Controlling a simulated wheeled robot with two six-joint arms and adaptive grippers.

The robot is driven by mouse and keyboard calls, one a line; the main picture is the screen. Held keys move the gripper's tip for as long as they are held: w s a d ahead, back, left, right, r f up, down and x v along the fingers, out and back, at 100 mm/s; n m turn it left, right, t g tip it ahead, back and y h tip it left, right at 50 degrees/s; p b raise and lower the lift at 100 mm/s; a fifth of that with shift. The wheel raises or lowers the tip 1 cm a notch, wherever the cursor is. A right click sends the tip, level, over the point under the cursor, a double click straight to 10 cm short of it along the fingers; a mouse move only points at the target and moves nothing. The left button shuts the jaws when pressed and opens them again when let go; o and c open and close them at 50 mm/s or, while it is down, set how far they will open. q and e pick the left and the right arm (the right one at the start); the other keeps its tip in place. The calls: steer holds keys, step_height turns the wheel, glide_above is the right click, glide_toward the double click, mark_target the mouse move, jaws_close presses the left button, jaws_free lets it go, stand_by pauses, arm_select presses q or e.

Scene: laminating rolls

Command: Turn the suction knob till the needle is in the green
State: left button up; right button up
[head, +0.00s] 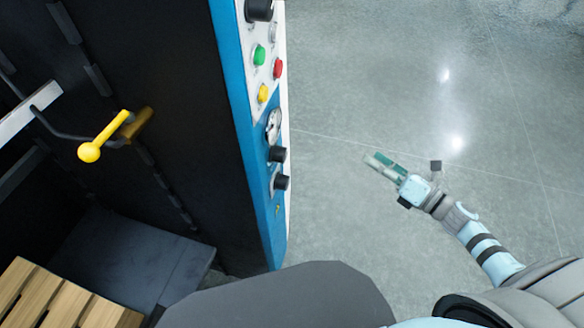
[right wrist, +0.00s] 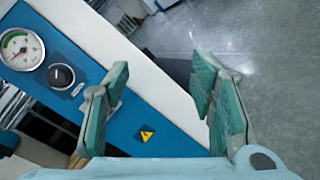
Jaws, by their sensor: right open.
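A round white gauge with a green arc (right wrist: 20,48) is at the left edge of the right wrist view, partly cut off. The same gauge (head: 273,124) shows edge-on in the head view; I cannot read its needle reliably. A black knob (right wrist: 61,76) sits just beside the gauge on the blue panel. In the head view two black knobs, an upper (head: 277,154) and a lower (head: 281,182), are below the gauge; I cannot tell which is for suction. My right gripper (head: 376,163) is open and empty, to the right of the panel and apart from the knobs. My left gripper is out of view.
Above the gauge are green (head: 259,55), red (head: 278,68) and yellow (head: 263,93) buttons. A yellow-ended handle (head: 104,137) juts out at the machine's dark side. Slatted wood (head: 60,300) lies at bottom left. The grey floor (head: 400,80) right of the panel is clear.

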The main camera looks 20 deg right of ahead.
steer(key=s+a+r+n+g+y+b, duration=0.1)
steer(key=s+a+r+n+g+y, duration=0.15)
steer(key=a+r+n+y, duration=0.55)
steer(key=n+g, duration=0.5)
steer(key=n, duration=0.4)
glide_toward(286, 155)
steer(key=shift+t+h, duration=0.25)
steer(key=shift+h, duration=0.05)
steer(key=x, duration=0.3)
steer(key=p+x, duration=0.1)
steer(key=x, duration=0.2)
steer(key=p+x, duration=0.1)
steer(key=x, duration=0.2)
steer(key=shift+s+a+r, duration=0.2)
steer(key=shift+s+a, duration=0.05)
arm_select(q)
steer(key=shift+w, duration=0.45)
arm_select(e)
steer(key=shift+d+f, duration=0.1)
steer(key=shift+c, duration=0.5)
steer(key=c, duration=1.1)
steer(key=shift+m, duration=0.3)
